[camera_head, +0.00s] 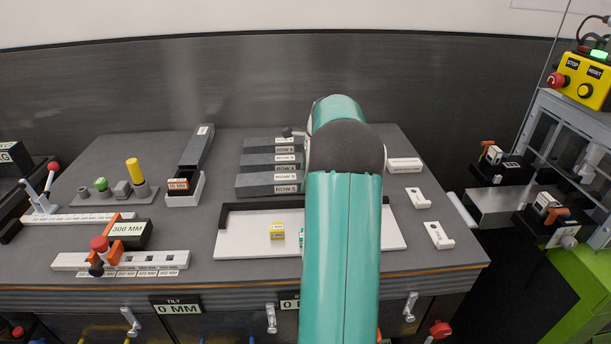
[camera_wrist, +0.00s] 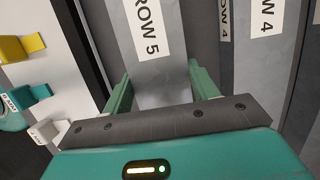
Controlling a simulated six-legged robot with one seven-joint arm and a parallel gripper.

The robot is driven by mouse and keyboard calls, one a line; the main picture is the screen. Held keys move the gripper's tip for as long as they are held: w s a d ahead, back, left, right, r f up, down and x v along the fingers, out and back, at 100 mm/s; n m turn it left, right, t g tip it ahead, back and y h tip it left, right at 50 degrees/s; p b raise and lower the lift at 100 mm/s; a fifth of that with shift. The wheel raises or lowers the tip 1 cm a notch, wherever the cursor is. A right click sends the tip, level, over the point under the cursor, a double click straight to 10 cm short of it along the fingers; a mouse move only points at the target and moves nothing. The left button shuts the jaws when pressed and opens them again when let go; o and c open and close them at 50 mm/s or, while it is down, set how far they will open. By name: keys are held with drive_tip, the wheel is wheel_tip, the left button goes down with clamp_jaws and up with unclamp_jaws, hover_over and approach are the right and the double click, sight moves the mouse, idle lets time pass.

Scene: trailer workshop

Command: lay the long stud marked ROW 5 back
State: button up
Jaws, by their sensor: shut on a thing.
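The long grey stud marked ROW 5 (camera_head: 262,185) is the front one of a row of grey studs on the bench, with its white label at the right end. In the wrist view the ROW 5 stud (camera_wrist: 163,88) runs between the two green fingers of my gripper (camera_wrist: 160,76), which is shut on it. The stud marked ROW 4 (camera_wrist: 258,75) lies beside it to the right, roughly parallel. In the head view my arm hides my gripper and the right end of the row. I cannot tell whether ROW 5 is clear of the bench.
A white tray (camera_head: 235,245) with a black back edge lies just in front of the studs, holding a yellow block (camera_head: 277,232). White pieces (camera_head: 417,198) lie to the right. A grey bar in a white holder (camera_head: 185,190) stands to the left.

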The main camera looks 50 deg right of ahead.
drive_tip(key=o, duration=1.3)
drive_tip(key=shift+f, duration=0.15)
drive_tip(key=v, duration=1.2)
drive_tip(key=w+a+r+n+h, duration=0.15)
drive_tip(key=a+n, duration=0.25)
drive_tip(key=a, duration=0.5)
drive_tip(key=w+a+r+n, duration=0.1)
drive_tip(key=a+r+n, duration=0.25)
drive_tip(key=a, duration=0.55)
drive_tip(key=w+a+r+n, duration=0.15)
drive_tip(key=a+n, duration=0.25)
drive_tip(key=a, duration=0.5)
drive_tip(key=s+a+f+n+t, duration=0.1)
drive_tip(key=s+a+f+n, duration=0.2)
drive_tip(key=s+a+n, duration=0.4)
drive_tip(key=s+a+f+n+t, duration=0.2)
drive_tip(key=s+a+n, duration=0.6)
drive_tip(key=a, duration=0.8)
wheel_tip(320, 180, down, 2)
drive_tip(key=shift+s+a+f+n, duration=0.1)
drive_tip(key=shift+s+a+n, duration=0.25)
drive_tip(key=shift+n, duration=0.2)
